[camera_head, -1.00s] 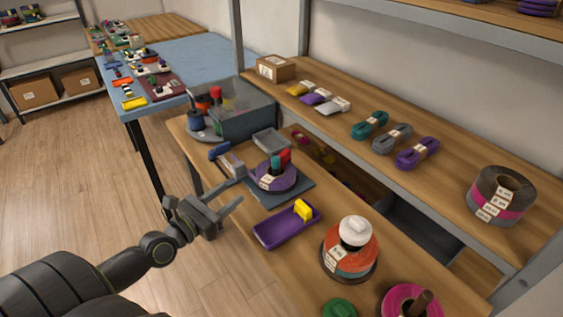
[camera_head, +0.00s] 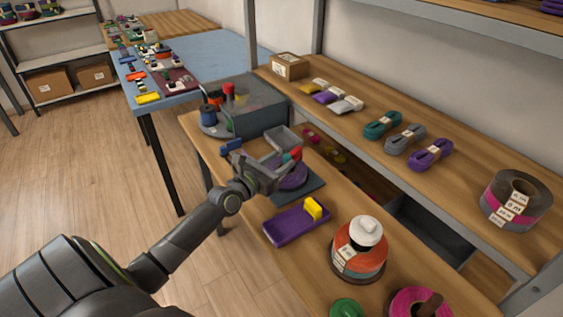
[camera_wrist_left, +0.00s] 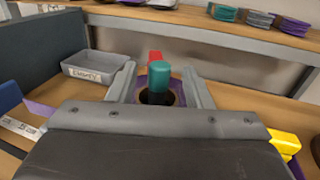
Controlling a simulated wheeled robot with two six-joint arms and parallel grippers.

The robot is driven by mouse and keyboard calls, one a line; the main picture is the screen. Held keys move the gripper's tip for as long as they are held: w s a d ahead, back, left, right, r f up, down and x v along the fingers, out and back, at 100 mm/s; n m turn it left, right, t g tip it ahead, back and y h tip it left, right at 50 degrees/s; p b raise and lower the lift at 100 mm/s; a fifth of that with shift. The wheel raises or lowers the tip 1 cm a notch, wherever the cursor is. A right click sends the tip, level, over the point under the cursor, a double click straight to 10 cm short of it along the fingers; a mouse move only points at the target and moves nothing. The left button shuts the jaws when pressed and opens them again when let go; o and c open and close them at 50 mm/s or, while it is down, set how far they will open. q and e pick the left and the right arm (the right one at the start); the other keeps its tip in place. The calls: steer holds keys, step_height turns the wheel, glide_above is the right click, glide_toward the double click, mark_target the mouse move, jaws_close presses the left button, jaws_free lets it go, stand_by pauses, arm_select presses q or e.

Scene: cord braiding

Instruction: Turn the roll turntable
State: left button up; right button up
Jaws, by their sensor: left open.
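A purple roll (camera_head: 296,177) sits on a dark square base (camera_head: 314,187), partly hidden by my left gripper. In the head view the red peg (camera_head: 295,153) shows just past my fingers. My left gripper (camera_head: 280,168) is open over the roll. In the left wrist view its two fingers (camera_wrist_left: 163,90) stand on either side of the teal peg, with gaps visible. My right gripper is not in view.
A small grey labelled bin (camera_wrist_left: 96,66) is beside the roll. A purple tray (camera_head: 284,228) with a yellow block (camera_head: 315,208) and an orange spool stack (camera_head: 358,258) are nearer. A shelf (camera_head: 455,187) runs along the right.

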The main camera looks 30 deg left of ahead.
arm_select(q)
steer(key=shift+w, duration=0.65)
steer(key=shift+c, duration=0.4)
